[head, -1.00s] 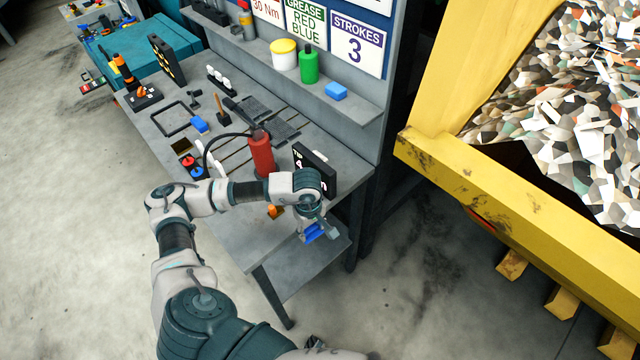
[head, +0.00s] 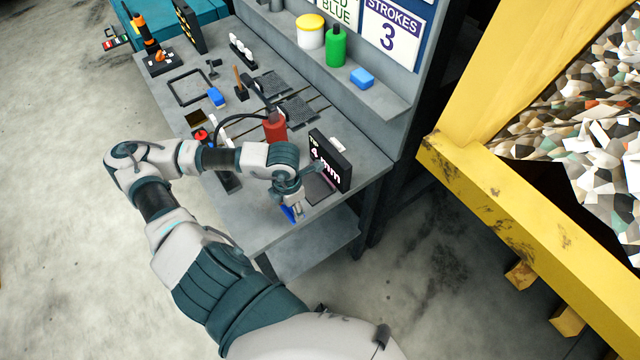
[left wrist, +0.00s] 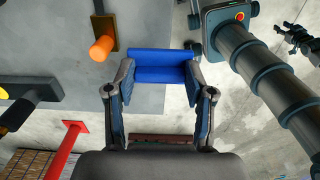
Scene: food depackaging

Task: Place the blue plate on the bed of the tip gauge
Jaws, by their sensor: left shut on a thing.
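My left gripper (head: 293,200) is shut on the blue plate (head: 288,213), over the front edge of the workbench. In the left wrist view the blue plate (left wrist: 162,66) spans between the two fingertips (left wrist: 160,80). The tip gauge has a black display (head: 330,160) reading a value in mm, standing upright near the bench's right end. Its dark bed (head: 320,188) lies in front of the display, partly hidden by my wrist. The plate is just left of and nearer than the bed, apart from it. My right gripper is not in view.
In the left wrist view an orange knob (left wrist: 102,46) is on the bench near the plate. A shelf (head: 385,98) runs along the back. A yellow bin (head: 470,175) stands right, across a floor gap.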

